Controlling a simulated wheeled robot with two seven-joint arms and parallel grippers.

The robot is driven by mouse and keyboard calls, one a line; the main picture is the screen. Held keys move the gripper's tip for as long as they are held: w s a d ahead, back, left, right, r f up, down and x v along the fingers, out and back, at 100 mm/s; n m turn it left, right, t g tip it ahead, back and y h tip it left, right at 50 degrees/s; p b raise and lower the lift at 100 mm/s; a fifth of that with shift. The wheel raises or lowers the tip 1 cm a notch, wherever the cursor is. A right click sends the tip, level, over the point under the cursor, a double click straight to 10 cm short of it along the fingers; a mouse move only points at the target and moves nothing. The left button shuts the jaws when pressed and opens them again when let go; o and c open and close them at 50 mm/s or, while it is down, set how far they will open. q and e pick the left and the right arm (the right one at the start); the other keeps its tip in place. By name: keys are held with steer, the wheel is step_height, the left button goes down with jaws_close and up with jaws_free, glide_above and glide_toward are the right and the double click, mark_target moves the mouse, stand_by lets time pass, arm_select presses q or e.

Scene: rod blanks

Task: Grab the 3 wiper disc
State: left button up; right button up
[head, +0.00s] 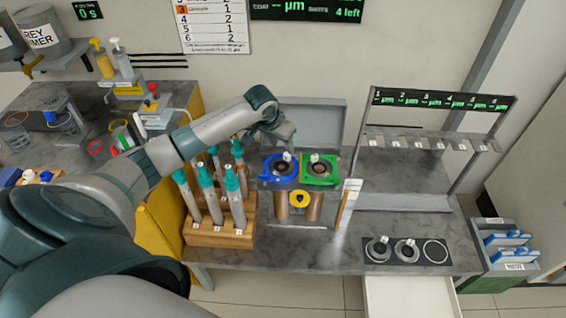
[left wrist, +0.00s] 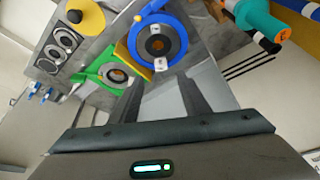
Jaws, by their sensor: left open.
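Small dark discs with pale knobs sit on a dark mat (head: 390,261) at the front right. One disc (head: 378,249) is in the left ring and another (head: 406,250) in the middle ring. The right ring (head: 435,251) looks empty. I cannot read which disc is number 3. The mat also shows in the left wrist view (left wrist: 42,64). My left gripper (head: 288,141) is open and empty, above and behind the blue ring holder (head: 268,175). In the left wrist view its spread fingers (left wrist: 160,88) point toward that holder (left wrist: 178,25). My right gripper is not in view.
A green holder (head: 333,178) adjoins the blue one, each around a dark round part. A yellow disc (head: 300,207) is at the stand's front. A wooden rack (head: 222,238) of teal-topped rods stands left. A gauge frame (head: 440,100) stands right. The tabletop left of the mat is clear.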

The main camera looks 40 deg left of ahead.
mark_target(287, 155)
arm_select(q)
steer(key=shift+x, duration=1.25)
steer(key=shift+w+f+p, duration=0.3)
steer(key=shift+f+p, duration=0.2)
steer(key=shift+p, duration=0.05)
steer(key=x, duration=0.2)
steer(key=shift+w+f+p, duration=0.2)
steer(key=shift+f+p, duration=0.1)
steer(key=shift+p, duration=0.1)
steer(key=shift+w+a+f, duration=0.1)
steer(key=shift+w+f, duration=0.1)
steer(key=shift+f, duration=0.4)
steer(key=shift+c, duration=0.3)
jaws_close()
